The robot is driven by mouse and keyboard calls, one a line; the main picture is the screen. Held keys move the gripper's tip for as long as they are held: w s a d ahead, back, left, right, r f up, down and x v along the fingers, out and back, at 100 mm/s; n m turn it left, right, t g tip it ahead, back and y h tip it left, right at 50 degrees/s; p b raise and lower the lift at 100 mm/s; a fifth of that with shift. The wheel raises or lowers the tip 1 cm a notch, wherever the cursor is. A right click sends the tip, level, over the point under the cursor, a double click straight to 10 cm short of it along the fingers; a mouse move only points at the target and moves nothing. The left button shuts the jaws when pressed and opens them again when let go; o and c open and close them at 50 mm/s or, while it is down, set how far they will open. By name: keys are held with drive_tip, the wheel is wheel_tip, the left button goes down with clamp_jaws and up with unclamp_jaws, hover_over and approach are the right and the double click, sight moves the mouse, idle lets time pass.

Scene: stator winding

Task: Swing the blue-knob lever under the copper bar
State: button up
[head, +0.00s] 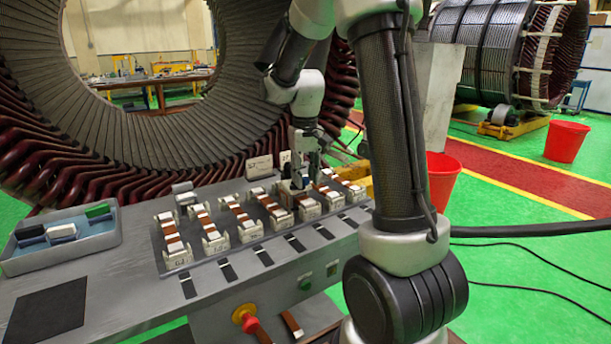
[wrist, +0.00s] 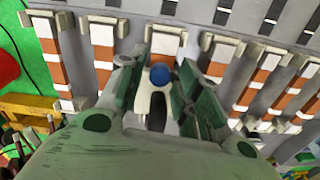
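My gripper (wrist: 160,80) is open, with one green-grey finger on each side of the knob and a visible gap on both sides. In the head view my gripper (head: 299,180) points down among the row of stations on the bench. A copper bar (wrist: 163,45) with white bands lies just beyond the knob in the wrist view, its end in a pale block. The fingers hide much of this bar. The knob cannot be made out in the head view.
Similar copper bars (head: 243,217) stand in a row on both sides. A blue tray (head: 63,240) with small blocks is at the left. The big stator ring (head: 115,150) rises behind the bench. A red bucket (head: 441,180) stands to the right.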

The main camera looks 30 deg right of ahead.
clamp_jaws()
drive_tip(key=shift+w+d+n, duration=0.1)
drive_tip(key=shift+w+n, duration=0.15)
drive_tip(key=shift+n, duration=0.45)
drive_tip(key=shift+o, duration=2.1)
unclamp_jaws()
wheel_tip(320, 180, up, 12)
